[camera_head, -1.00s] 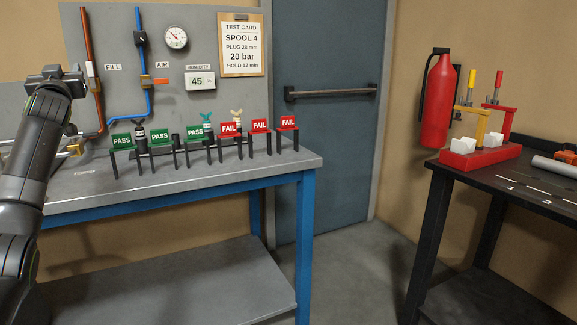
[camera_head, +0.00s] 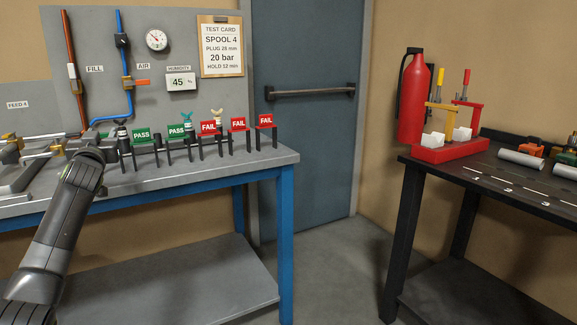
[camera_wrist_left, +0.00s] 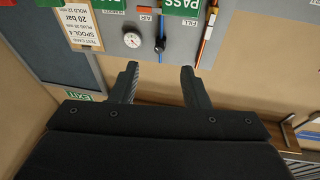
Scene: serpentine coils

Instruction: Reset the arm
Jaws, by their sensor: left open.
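My left arm (camera_head: 62,220) rises from the lower left in the head view. My left gripper (camera_head: 95,143) is at its upper end, in front of the grey bench top, partly hidden by my own wrist. In the left wrist view my left gripper (camera_wrist_left: 158,78) has its two dark fingers spread wide, with nothing between them. A green PASS sign (camera_wrist_left: 182,6) shows upside down beyond the fingers. My right arm is not in view.
The grey bench (camera_head: 200,172) carries a row of PASS signs (camera_head: 142,134) and FAIL signs (camera_head: 238,124) on dark stands. A black table (camera_head: 500,178) at right holds a red fixture (camera_head: 450,150). A fire extinguisher (camera_head: 413,100) hangs behind it. Open floor lies between.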

